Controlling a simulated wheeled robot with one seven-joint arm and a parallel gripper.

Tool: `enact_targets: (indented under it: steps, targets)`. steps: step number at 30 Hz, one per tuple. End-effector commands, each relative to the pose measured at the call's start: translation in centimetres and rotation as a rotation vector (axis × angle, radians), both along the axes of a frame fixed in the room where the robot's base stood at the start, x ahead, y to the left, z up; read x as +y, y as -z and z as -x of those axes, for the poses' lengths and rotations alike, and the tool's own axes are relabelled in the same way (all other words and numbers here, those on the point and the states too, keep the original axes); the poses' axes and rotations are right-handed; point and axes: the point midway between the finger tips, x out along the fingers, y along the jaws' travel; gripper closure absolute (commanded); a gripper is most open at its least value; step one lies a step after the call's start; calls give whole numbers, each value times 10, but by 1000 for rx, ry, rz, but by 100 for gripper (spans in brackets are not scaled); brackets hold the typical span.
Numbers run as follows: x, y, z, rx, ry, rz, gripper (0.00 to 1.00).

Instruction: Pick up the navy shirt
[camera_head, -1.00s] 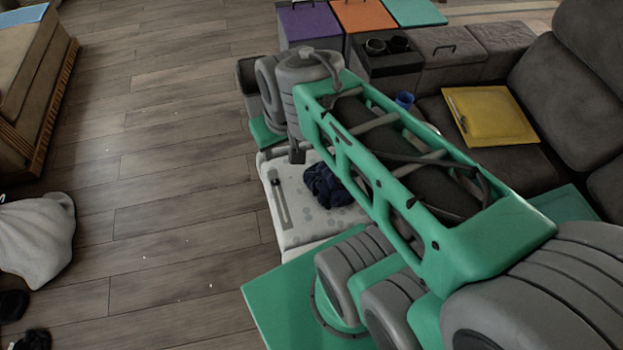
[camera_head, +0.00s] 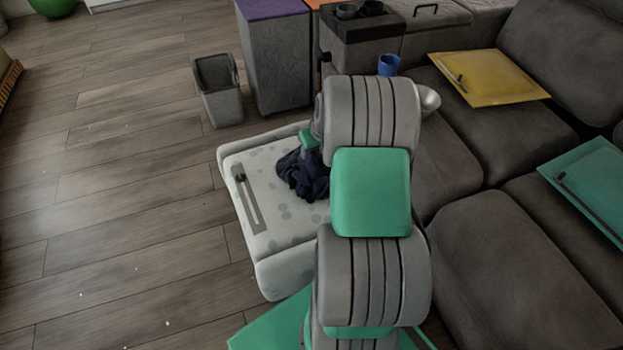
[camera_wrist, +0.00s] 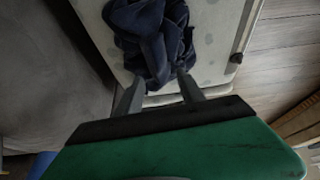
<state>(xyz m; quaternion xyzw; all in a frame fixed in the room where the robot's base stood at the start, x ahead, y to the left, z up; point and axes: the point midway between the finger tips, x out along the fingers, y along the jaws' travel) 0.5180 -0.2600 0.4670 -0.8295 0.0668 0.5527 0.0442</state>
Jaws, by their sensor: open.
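The navy shirt (camera_head: 302,174) lies crumpled on a white, grey-spotted ottoman (camera_head: 282,240), partly hidden by my arm in the head view. In the wrist view the shirt (camera_wrist: 152,38) lies just beyond my fingertips. My gripper (camera_wrist: 160,82) is open, with one finger at each side of the shirt's near edge and nothing held between them. I cannot tell whether the fingertips touch the cloth. In the head view my gripper is mostly hidden behind my arm.
A grey sofa (camera_head: 520,240) fills the right side, with a yellow cushion (camera_head: 490,77) and a blue cup (camera_head: 388,64) on it. A grey bin (camera_head: 218,92) stands behind the ottoman. A slim grey object (camera_head: 249,198) lies on the ottoman.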

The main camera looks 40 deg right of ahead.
Motion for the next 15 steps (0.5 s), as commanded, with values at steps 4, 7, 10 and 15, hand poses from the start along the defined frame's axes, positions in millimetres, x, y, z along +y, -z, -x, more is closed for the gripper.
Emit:
enact_targets:
  steps: [4, 7, 10, 15]
  targets:
    - [-1, 22, -8, 3, -1, -2, 55]
    - [-5, 38, -14, 3, 0, -1, 55]
    - [-9, 56, -23, 3, 0, -1, 55]
    - [-10, 65, -29, 2, 0, 0, 55]
